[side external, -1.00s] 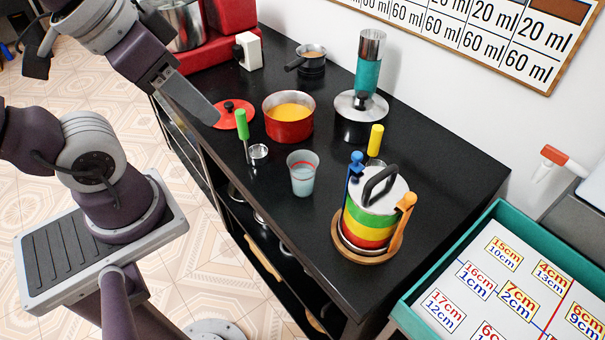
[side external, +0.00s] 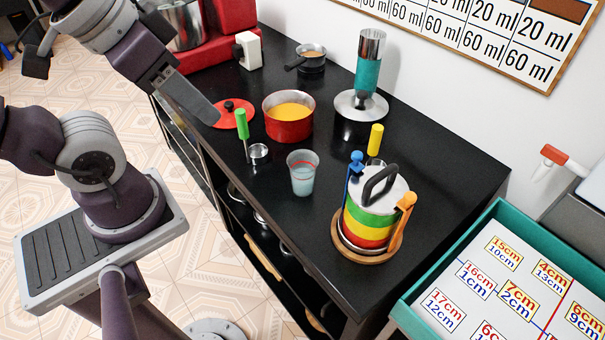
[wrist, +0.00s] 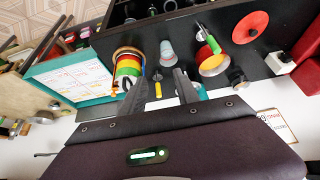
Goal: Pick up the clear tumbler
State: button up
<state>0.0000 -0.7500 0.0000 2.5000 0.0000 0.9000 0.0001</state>
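The clear tumbler (side external: 302,174) stands upright on the black counter, with a red line near its top and pale bluish contents. It also shows in the wrist view (wrist: 167,52), beyond my fingers. My gripper (wrist: 160,88) is open in the wrist view, its two dark fingers apart. The tumbler is not between them. In the side view one long dark finger (side external: 190,100) shows above the counter's left edge, up and left of the tumbler.
A striped pot (side external: 368,222) with blue and orange utensils stands right of the tumbler. A red pot (side external: 289,128), green-handled utensil (side external: 242,124) and yellow handle (side external: 375,140) stand behind it. A teal cylinder (side external: 368,75) is farther back. Bare counter lies right of the yellow handle.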

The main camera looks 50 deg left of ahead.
jog(key=o, duration=0.8)
jog(key=m+g+y, duration=0.3)
jog(key=m+y, duration=0.6)
jog(key=m, duration=0.7)
send_over(308, 184)
jog(key=s, duration=0.5)
notch_tip(308, 184, down, 18)
jog(key=w+d+f+m+t, duration=0.1)
jog(key=f+m, duration=0.2)
jog(key=w+d+f+m+t+y, duration=0.1)
jog(key=f+m+t, duration=0.1)
jog(key=f+m, duration=0.1)
jog(key=w+f+m+t, duration=0.1)
jog(key=f+m, duration=0.1)
jog(key=f, duration=0.3)
jog(key=shift+d+m+t+y, duration=0.3)
jog(key=shift+d+m, duration=0.1)
jog(key=x, duration=0.7)
jog(key=shift+s+a+r, duration=0.1)
jog(key=shift+s+a, duration=0.15)
jog(key=shift+s, duration=0.05)
